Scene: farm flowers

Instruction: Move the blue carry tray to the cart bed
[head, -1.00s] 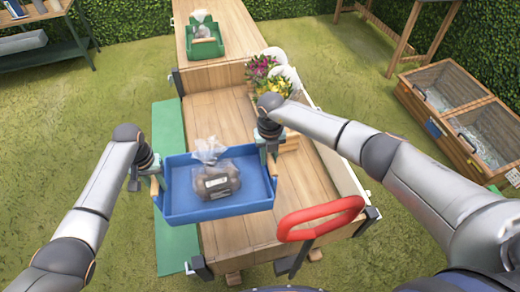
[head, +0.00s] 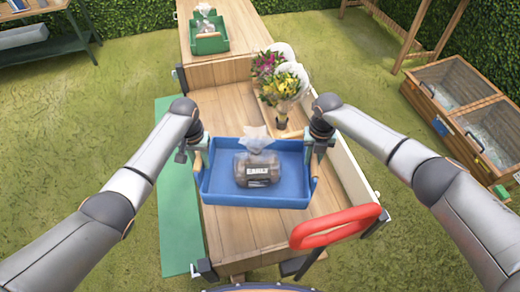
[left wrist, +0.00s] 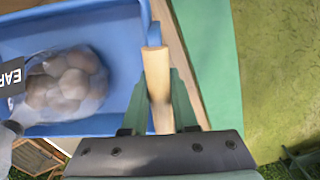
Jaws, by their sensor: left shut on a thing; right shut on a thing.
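The blue carry tray (head: 287,187) holds a clear bag of round brown produce (head: 258,170) with a dark label. The tray is level over the wooden cart bed (head: 232,238); whether it touches the boards I cannot tell. My left gripper (head: 197,155) is shut on the tray's wooden handle at its left end. That handle (left wrist: 157,85) shows between the fingers in the left wrist view. My right gripper (head: 318,150) is shut on the handle at the tray's right end, partly hidden by the arm.
Flower bunches (head: 284,85) stand in a wooden holder on the cart behind the tray. A green tray (head: 209,42) sits on the far wooden surface. A red push handle (head: 336,227) rises at the cart's near right. Wooden cold frames (head: 460,115) stand at the right.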

